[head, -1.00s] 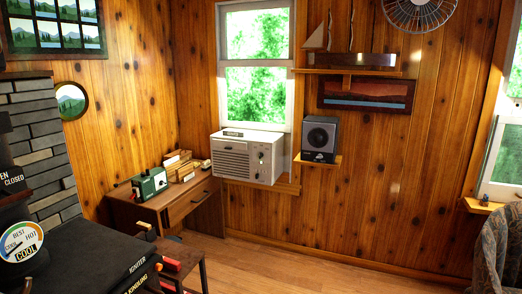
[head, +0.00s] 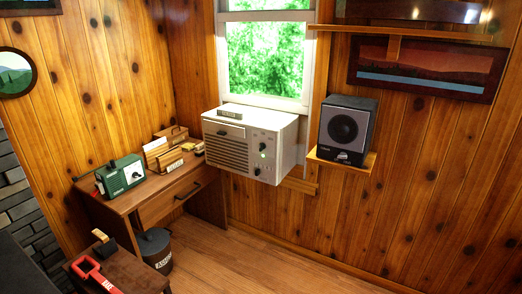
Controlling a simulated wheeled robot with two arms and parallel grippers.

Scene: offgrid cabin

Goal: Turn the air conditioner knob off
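The air conditioner (head: 247,140) is a white box unit set in the lower part of the window, ahead of me near the middle of the head view. Its right front panel carries a dark greenish knob (head: 263,147) with another small control (head: 257,171) below it. The knob's setting is too small to read. Neither of my grippers shows in the head view.
A wooden desk (head: 165,195) with a green device (head: 120,176) stands left of the unit. A speaker (head: 347,130) sits on a small wall shelf to its right. A low table with a red-handled tool (head: 88,271) is at lower left. Floor (head: 230,262) before the unit is clear.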

